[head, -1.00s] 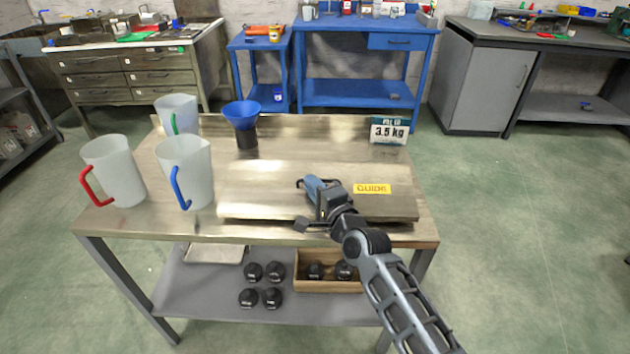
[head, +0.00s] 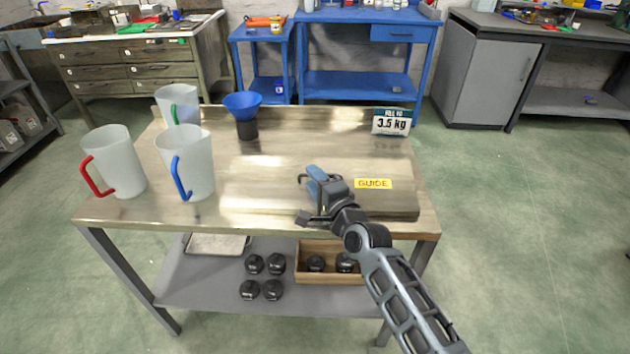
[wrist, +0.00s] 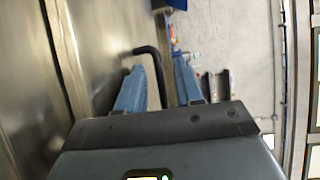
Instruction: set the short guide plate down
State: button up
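The guide plate (head: 270,185) is a flat metal sheet with a yellow GUIDE label (head: 373,184). It lies flat at the front right of the steel-topped table (head: 160,222) and seems to rest on it; any small gap beneath is hard to tell. A bent black handle (head: 303,180) rises from it. My gripper (head: 316,180) is at this handle, its blue fingers spread. In the wrist view the fingers (wrist: 158,85) stand apart on either side of the black handle (wrist: 148,52), with space beside it.
Frosted jugs with red (head: 115,160), blue (head: 188,160) and green (head: 178,105) handles stand at the table's left. A blue funnel (head: 243,105) stands behind the plate. A 3.5 kg sign (head: 391,121) is at the back right. Black weights (head: 262,276) sit on the lower shelf.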

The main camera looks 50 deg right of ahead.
jog(key=shift+s+r, duration=0.1)
jog(key=b+v, duration=0.1)
jog(key=v, duration=1)
jog(key=shift+s+a, duration=0.25)
jog(key=shift+s, duration=0.1)
jog(key=s+a+n+y, duration=0.2)
jog(key=s+a+n, duration=0.7)
jog(key=s+a, duration=0.25)
jog(key=s+a+r+n+y, duration=0.2)
jog(key=s+a+r+n, duration=0.1)
jog(key=s+n, duration=0.4)
jog(key=s+a+r+n+g+y, duration=0.1)
jog(key=s+a+r+n+y, duration=0.1)
jog(key=s+n, duration=0.5)
jog(key=shift+s+a+r, duration=0.35)
jog(key=shift+a+r, duration=0.55)
jog(key=shift+r, duration=0.1)
